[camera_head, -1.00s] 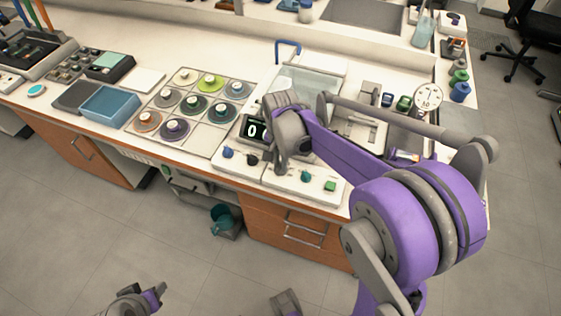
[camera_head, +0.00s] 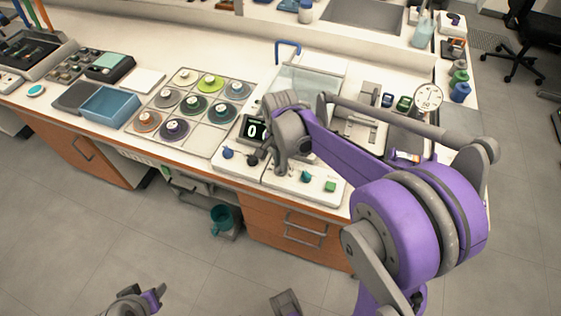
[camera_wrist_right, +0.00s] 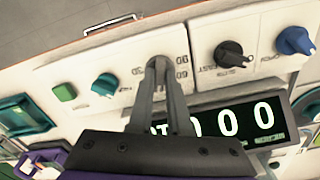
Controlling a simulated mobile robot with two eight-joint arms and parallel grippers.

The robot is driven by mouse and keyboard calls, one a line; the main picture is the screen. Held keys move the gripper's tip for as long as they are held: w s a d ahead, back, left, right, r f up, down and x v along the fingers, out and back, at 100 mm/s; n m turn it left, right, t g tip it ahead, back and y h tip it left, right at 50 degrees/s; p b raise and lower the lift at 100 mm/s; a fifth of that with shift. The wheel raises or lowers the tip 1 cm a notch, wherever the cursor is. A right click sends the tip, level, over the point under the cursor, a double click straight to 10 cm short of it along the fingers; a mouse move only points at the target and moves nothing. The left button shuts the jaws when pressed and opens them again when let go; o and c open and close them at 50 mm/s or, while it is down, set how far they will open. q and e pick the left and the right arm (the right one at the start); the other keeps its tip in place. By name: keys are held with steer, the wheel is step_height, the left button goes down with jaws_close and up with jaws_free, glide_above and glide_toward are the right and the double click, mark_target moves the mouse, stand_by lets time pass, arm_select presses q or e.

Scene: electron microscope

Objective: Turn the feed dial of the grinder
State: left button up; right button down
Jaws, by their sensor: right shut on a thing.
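The control panel (camera_wrist_right: 120,52) has a row of controls along the bench front. My right gripper (camera_wrist_right: 158,66) is shut on the feed dial, between a teal knob and a black knob. The fingers cover nearly all of this dial; printed scale numbers show beside it. In the head view my right gripper and wrist (camera_head: 287,135) reach down to the panel and hide the dial. A digital display (camera_wrist_right: 232,121) shows zeros in the wrist view. My left gripper (camera_head: 155,294) is low at the left, away from the bench; its jaw gap is unclear.
The black knob (camera_wrist_right: 230,55) and blue knob (camera_wrist_right: 295,40) are on one side of the fingers. The teal knob (camera_wrist_right: 106,84) and green button (camera_wrist_right: 64,91) are on the other. A tray of round discs (camera_head: 165,84) and a blue bin (camera_head: 110,105) stand to the left.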

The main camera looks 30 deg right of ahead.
steer(key=c, duration=0.9)
jaws_free()
steer(key=shift+o, duration=0.2)
steer(key=shift+r, duration=0.1)
step_height(320, 180, up, 11)
steer(key=p, duration=0.1)
steer(key=shift+f, duration=0.2)
steer(key=s+a+n+t+p, duration=0.2)
steer(key=s+a+n, duration=0.1)
steer(key=s+n, duration=0.4)
steer(key=s+a+f+n+t+p, duration=0.1)
steer(key=s+a+n+t+p, duration=0.2)
steer(key=s+n, duration=0.3)
steer(key=s+a, duration=0.1)
steer(key=s, duration=0.2)
steer(key=shift+f+n, duration=0.25)
steer(key=shift+n, duration=0.15)
